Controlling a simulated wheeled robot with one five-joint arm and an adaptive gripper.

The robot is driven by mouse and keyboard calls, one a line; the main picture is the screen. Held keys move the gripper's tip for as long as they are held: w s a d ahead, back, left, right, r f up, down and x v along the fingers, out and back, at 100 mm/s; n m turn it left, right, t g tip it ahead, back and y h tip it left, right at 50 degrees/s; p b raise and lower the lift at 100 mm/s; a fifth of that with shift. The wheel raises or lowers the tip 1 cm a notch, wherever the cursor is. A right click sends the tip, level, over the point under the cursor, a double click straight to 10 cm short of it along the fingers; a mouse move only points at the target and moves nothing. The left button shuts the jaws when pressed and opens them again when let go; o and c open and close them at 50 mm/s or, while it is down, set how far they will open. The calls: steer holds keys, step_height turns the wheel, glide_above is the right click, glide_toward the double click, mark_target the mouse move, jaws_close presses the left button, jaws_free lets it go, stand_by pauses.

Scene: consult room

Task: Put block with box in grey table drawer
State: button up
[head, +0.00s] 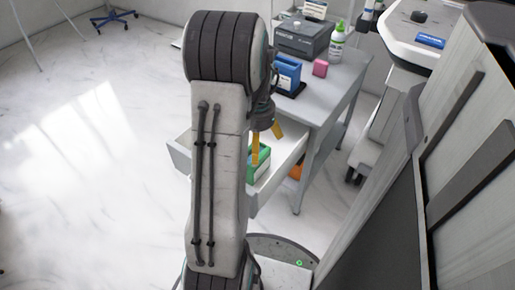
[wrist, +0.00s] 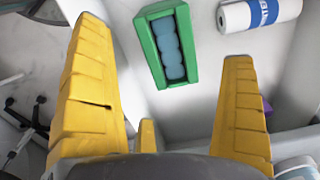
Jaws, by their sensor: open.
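The grey table (head: 338,88) stands right of my arm in the head view, with its white drawer (head: 289,150) pulled open. My gripper (head: 266,142) is over the drawer, pointing down, its yellow fingers apart with nothing held between them. A green box (head: 258,166) lies in the drawer; the wrist view shows this green box (wrist: 155,72) with rounded blue contents, below and ahead of the fingers. A pink block (head: 320,68) sits on the tabletop, beside a blue box (head: 287,72). My arm hides part of the drawer.
A white roll with a blue label (wrist: 258,12) lies near the green box in the wrist view. A dark grey device (head: 302,38) and a green-capped bottle (head: 337,43) stand at the table's back. A white cart (head: 405,45) is at the right.

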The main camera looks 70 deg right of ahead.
steer(key=shift+r+p, duration=0.95)
steer(key=shift+r, duration=2.05)
steer(key=w+a+r+n, duration=0.3)
steer(key=w+a+n, duration=0.2)
steer(key=w+a, duration=0.3)
steer(key=w+a+r+n, duration=0.2)
steer(key=w+a+n, duration=0.3)
steer(key=w+a, duration=0.3)
steer(key=s+a+n+t, duration=0.2)
steer(key=a+n, duration=0.9)
steer(key=a, duration=1)
steer(key=shift+s+r+n, duration=0.3)
steer(key=shift+s+r, duration=0.05)
steer(key=shift+s, duration=0.2)
steer(key=shift+r, duration=0.15)
